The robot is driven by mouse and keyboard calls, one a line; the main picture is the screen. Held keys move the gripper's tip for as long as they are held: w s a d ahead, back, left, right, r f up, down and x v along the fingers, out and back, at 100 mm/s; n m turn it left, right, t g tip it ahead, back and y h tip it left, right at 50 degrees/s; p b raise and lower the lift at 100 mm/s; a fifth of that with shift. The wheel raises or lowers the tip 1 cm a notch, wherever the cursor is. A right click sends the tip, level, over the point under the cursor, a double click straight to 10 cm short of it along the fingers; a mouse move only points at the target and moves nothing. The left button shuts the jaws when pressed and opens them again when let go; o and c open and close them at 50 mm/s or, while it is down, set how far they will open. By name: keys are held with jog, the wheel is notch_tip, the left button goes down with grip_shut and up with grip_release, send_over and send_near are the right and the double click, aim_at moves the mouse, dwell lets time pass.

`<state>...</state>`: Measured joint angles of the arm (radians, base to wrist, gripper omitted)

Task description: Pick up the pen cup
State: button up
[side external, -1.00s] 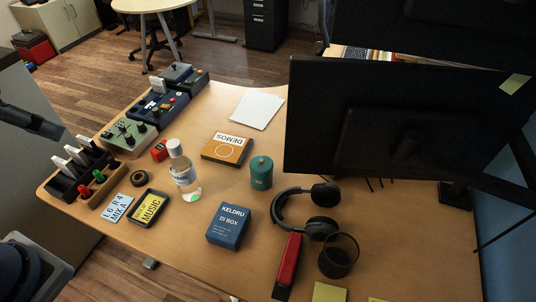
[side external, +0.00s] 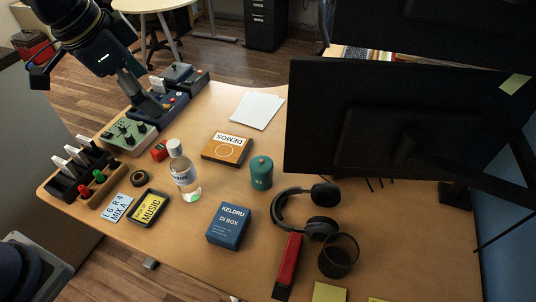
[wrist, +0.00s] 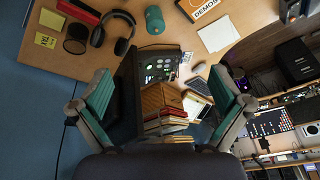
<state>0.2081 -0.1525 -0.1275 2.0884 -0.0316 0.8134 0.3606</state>
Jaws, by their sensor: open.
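The pen cup (side external: 338,256) is a dark, round cup standing upright on the desk at the lower right in the side view, just below the headphones. No pens show in it. It also appears at the upper left of the wrist view (wrist: 76,39). My gripper (side external: 138,88) is at the upper left of the side view, above the row of control boxes and far from the cup. In the wrist view its two teal-padded fingers (wrist: 158,90) are spread wide with nothing held between them.
Headphones (side external: 307,212) and a red stapler-like object (side external: 287,266) stand close to the cup. A large monitor (side external: 385,120) rises behind it. A teal canister (side external: 261,173), a blue box (side external: 228,226) and a clear bottle (side external: 183,172) stand mid-desk. Sticky notes (side external: 328,292) lie in front.

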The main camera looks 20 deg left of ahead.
jog(key=w+d+f+m+g+h, duration=0.1)
jog(key=w+d+f+m, duration=0.15)
jog(key=d, duration=0.35)
jog(key=w+d+f+m+g, duration=0.1)
jog(key=w+d+f+m, duration=0.15)
jog(key=d, duration=0.35)
jog(key=m+g+h, duration=0.2)
jog(key=m+g, duration=0.1)
jog(key=m, duration=0.3)
send_over(335, 236)
jog(key=s+a, duration=0.2)
jog(key=a, duration=0.3)
notch_tip(335, 236, down, 15)
jog(key=x, duration=1.1)
jog(key=shift+w+d+f, duration=0.15)
jog(key=shift+d+f, duration=0.05)
jog(key=shift+f, duration=0.05)
jog(key=x, duration=0.5)
jog(key=shift+f, duration=0.4)
jog(key=c, duration=1.1)
jog(key=shift+r, duration=0.1)
